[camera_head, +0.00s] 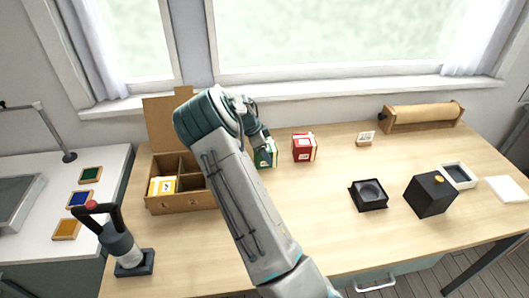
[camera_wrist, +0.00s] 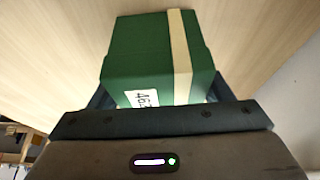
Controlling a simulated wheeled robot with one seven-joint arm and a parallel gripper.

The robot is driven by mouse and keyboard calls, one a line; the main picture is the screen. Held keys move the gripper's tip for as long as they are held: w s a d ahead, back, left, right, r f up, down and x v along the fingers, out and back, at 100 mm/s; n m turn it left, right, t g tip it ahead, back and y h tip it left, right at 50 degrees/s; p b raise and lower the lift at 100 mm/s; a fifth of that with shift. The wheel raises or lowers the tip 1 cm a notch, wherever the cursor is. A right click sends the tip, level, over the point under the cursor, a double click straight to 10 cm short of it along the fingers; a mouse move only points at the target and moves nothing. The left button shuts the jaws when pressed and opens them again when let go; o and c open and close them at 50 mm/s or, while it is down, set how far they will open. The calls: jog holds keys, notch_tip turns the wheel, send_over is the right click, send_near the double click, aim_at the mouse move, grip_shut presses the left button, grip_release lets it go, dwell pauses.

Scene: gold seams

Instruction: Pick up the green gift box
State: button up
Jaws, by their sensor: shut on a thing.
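The green gift box (camera_head: 265,155) stands on the wooden table near the back, partly hidden behind my arm in the head view. In the wrist view the green gift box (camera_wrist: 140,62) fills the middle, with a pale ribbon band and a white label with printed digits. My gripper (camera_wrist: 160,98) is shut on it, a finger on each side of the box. In the head view my gripper (camera_head: 262,142) is at the box, mostly hidden by the arm. I cannot tell whether the box is clear of the table.
A red gift box (camera_head: 303,148) stands just right of the green one. An open divided cardboard box (camera_head: 180,203) at left holds a yellow box (camera_head: 161,186). A black tray (camera_head: 368,195) and a black box (camera_head: 430,194) stand at right.

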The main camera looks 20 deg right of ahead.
jog(key=shift+r, duration=0.5)
notch_tip(320, 180, up, 3)
jog(key=shift+f+b, duration=0.1)
jog(key=shift+b, duration=0.35)
jog(key=s+d+r+b, duration=0.2)
jog(key=s+d+r, duration=0.35)
jog(key=s, duration=0.35)
jog(key=w+a+n+t+y+p, duration=0.1)
jog(key=a+n, duration=0.7)
jog(key=a, duration=0.8)
jog(key=w+a+n+t+y+p, duration=0.1)
jog(key=a+n+t, duration=0.3)
jog(key=a+n, duration=0.5)
jog(key=a+y+p, duration=0.1)
jog(key=a, duration=0.7)
jog(key=shift+w+a+r+p, duration=0.15)
jog(key=shift+w+r+p, duration=0.2)
jog(key=shift+r, duration=0.05)
jog(key=shift+b, duration=0.3)
jog(key=shift+f+b, duration=2.8)
jog(key=shift+b, duration=0.1)
